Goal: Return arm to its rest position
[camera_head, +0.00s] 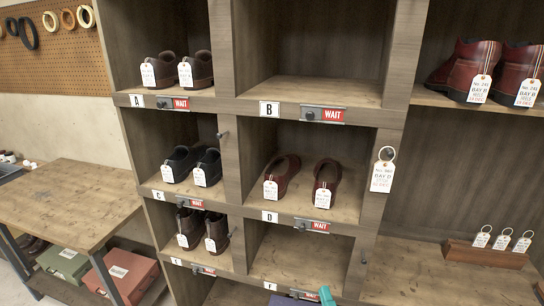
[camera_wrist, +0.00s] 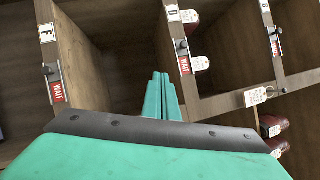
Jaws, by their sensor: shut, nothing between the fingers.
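My gripper (camera_wrist: 160,88) is teal, and its two fingers are together with nothing between them. In the wrist view it points toward the wooden cubby shelf, in front of the open bays near labels F (camera_wrist: 46,33) and D (camera_wrist: 173,13). In the head view only a small teal part of it (camera_head: 326,296) shows at the bottom edge, near the lowest middle bay. The rest of my arm is out of that view.
The cubby shelf (camera_head: 231,150) holds tagged shoes in several bays, with red WAIT signs and small knobs jutting out. A tag (camera_head: 382,176) hangs on the right divider. A wooden tag stand (camera_head: 485,254) sits at right. A workbench (camera_head: 70,205) stands at left, boxes below it.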

